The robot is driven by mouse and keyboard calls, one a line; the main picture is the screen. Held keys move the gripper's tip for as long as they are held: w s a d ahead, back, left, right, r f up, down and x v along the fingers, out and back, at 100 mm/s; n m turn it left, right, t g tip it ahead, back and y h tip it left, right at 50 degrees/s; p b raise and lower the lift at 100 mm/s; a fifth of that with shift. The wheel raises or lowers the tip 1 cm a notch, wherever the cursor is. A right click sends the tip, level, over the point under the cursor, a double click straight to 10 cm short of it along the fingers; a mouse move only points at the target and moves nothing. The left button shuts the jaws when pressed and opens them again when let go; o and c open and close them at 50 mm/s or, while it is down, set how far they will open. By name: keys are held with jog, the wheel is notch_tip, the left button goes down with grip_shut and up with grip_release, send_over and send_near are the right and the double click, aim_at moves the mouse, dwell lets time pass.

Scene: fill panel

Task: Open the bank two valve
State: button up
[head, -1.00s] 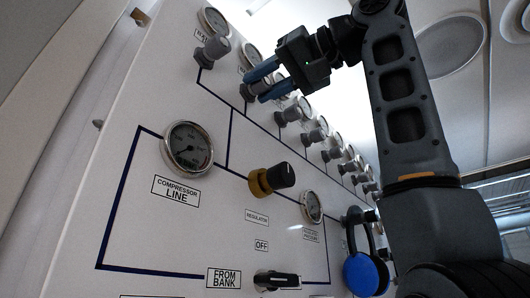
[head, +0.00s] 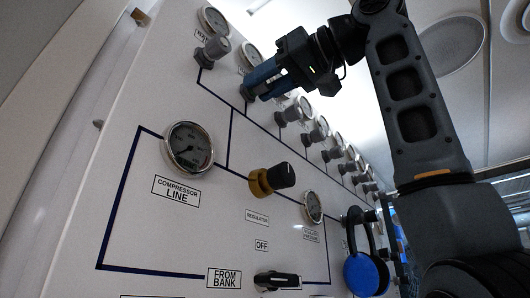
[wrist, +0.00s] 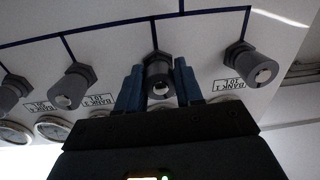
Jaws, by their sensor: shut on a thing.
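The bank two valve is the second grey knob in the upper row, and it shows in the wrist view (wrist: 159,82). My gripper (head: 254,88) has its two blue fingers on either side of this knob, shut on it. In the wrist view the fingers (wrist: 159,89) flank the knob, whose round end faces the camera. The knob's own label is hidden behind my gripper. The bank one knob (head: 213,50) is beside it, with its label (wrist: 229,84) readable upside down in the wrist view.
More grey knobs (head: 289,116) and gauges continue along the row, close to my gripper. Below are the compressor line gauge (head: 189,148), a yellow and black regulator knob (head: 271,178), a black handle (head: 277,281) and blue headphones (head: 367,275) hanging at the right.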

jog(key=n, duration=0.5)
jog(key=shift+w+d, duration=0.1)
jog(key=n, duration=0.6)
jog(key=shift+t+h, duration=0.3)
jog(key=shift+h, duration=0.1)
jog(key=n, duration=0.5)
jog(key=shift+r+n, duration=0.1)
jog(key=shift+n, duration=0.2)
jog(key=n, duration=0.5)
jog(key=shift+r+t, duration=0.1)
jog(key=shift+t, duration=0.2)
jog(key=shift+n, duration=0.3)
jog(key=o, duration=1)
